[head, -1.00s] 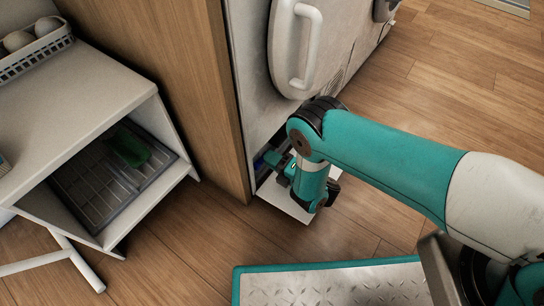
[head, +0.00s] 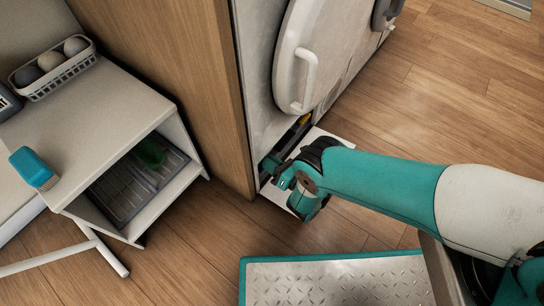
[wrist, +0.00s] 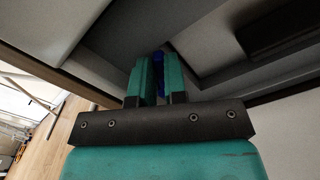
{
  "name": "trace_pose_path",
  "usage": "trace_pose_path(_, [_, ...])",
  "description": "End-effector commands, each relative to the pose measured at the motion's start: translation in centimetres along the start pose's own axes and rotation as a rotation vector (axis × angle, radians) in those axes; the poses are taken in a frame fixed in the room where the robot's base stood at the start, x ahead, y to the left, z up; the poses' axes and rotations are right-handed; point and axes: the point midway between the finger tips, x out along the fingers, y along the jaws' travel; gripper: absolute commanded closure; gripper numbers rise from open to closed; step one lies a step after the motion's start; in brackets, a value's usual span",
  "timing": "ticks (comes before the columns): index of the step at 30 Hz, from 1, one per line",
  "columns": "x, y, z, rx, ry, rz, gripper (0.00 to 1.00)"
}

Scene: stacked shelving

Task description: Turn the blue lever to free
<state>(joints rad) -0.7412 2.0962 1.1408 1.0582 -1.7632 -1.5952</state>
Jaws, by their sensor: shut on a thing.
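The blue lever (wrist: 160,68) shows in the wrist view as a narrow strip between my two teal fingers. My gripper (wrist: 159,80) is shut on it inside a dark recess. In the head view my gripper (head: 274,166) reaches into the low opening at the foot of the white machine (head: 262,90). My own wrist and fingers hide most or all of the lever there. I cannot read any marking for the lever's position.
An open white flap (head: 338,135) lies below the opening, partly under my arm. A yellow part (head: 305,120) shows inside. A wooden panel (head: 190,90) stands left of the machine. A white shelf unit (head: 85,100) stands further left. A metal-topped platform (head: 340,282) lies in front.

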Motion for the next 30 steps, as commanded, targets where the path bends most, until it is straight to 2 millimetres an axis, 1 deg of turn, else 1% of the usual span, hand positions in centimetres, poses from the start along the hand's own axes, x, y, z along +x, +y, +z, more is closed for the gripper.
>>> trace_pose_path(1, [-0.1, 0.4, 0.2, -0.042, 0.002, 0.0, 1.0])
trace_pose_path(6, [-0.1, 1.0, 0.0, -0.194, 0.002, 0.0, 1.0])
trace_pose_path(15, [-0.1, 1.7, -0.4, -0.396, 0.001, 0.0, 1.0])
trace_pose_path(22, [0.0, 2.0, -0.6, -0.482, 0.001, -0.001, 1.0])
trace_pose_path(30, [-0.1, 2.0, -0.6, -0.512, 0.001, -0.002, 1.0])
